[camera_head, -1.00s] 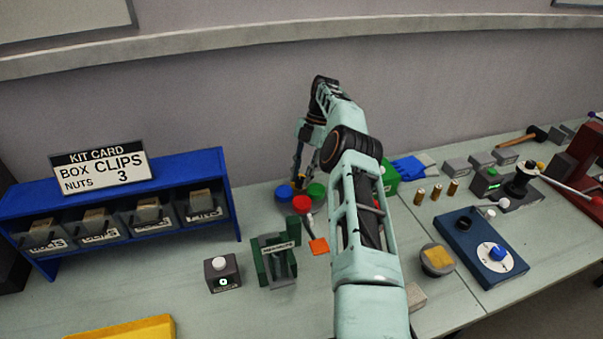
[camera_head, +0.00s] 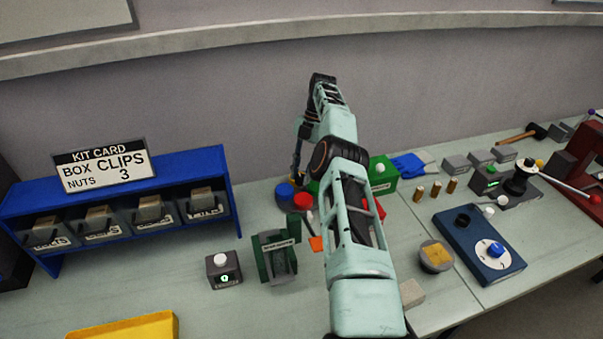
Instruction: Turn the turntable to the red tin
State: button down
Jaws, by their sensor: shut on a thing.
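The turntable (camera_head: 283,207) stands on the bench behind my arm, partly hidden by it. A blue tin (camera_head: 284,191) sits on its left side and a red tin (camera_head: 303,200) on its front. A green tin (camera_head: 313,187) shows only in part beside my arm. My gripper (camera_head: 297,180) points down over the middle of the turntable, among the tins. It is shut on a part of the turntable there; the fingertips are small and the held part is hardly visible. An orange piece (camera_head: 316,243) lies in front, half hidden by my arm.
A dark green fixture (camera_head: 276,256) and a grey button box (camera_head: 223,270) stand in front. A blue bin rack (camera_head: 130,180) is at left, a green box (camera_head: 384,176) right of my arm. A blue dial panel (camera_head: 480,245) lies further right.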

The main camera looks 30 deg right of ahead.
jog(key=c, duration=1.6)
grip_release()
jog(key=shift+m+b, duration=0.4)
jog(key=shift+b, duration=0.35)
